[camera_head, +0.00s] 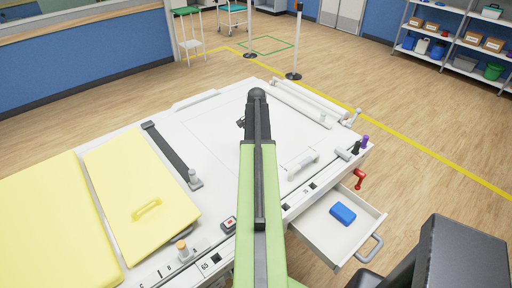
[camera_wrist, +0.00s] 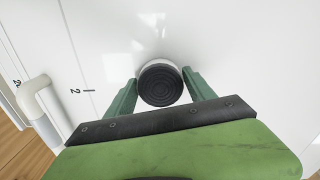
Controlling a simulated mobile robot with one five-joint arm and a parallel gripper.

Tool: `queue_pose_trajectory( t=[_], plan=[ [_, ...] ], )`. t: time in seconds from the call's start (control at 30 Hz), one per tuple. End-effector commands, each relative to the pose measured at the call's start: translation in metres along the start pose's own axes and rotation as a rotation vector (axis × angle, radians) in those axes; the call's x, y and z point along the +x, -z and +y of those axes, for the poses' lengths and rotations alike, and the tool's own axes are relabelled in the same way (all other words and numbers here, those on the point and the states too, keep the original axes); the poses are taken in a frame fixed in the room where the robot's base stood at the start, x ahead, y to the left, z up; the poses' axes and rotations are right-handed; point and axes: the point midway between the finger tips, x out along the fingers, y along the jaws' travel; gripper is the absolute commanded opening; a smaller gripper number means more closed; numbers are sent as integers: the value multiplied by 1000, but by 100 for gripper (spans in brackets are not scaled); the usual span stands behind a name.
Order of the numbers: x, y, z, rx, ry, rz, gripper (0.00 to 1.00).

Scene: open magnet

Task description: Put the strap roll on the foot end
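A dark round roll with concentric rings (camera_wrist: 161,86), which looks like the strap roll, shows end-on in the wrist view. My gripper (camera_wrist: 160,84) has one green finger on each side of it, and both seem to touch its sides. A pale rim shows along the roll's upper edge. Whether the roll touches the white surface below is unclear. In the head view my arm hides the fingers and the roll. The white table (camera_head: 205,130) lies under my arm, with yellow pads (camera_head: 140,185) at its left. Which end is the foot end is not marked legibly.
A dark strap bar (camera_head: 170,152), a white handle (camera_head: 303,164) and a red crank (camera_head: 359,179) stand around the table. White rollers (camera_head: 305,102) lie along its far right end.

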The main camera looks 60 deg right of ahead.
Motion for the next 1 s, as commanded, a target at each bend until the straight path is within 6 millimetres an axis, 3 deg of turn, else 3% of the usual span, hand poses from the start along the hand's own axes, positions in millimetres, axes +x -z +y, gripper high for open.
queue_pose_trajectory(
  t=[0.1,0.4,0.57,1.0],
  plan=[
    [0,0,0,0,0,0,78],
    [-1,0,0,-1,0,0,78],
    [-14,0,-1,-1,0,0,78],
    [-106,-1,-1,-2,0,0,78]
  ],
)
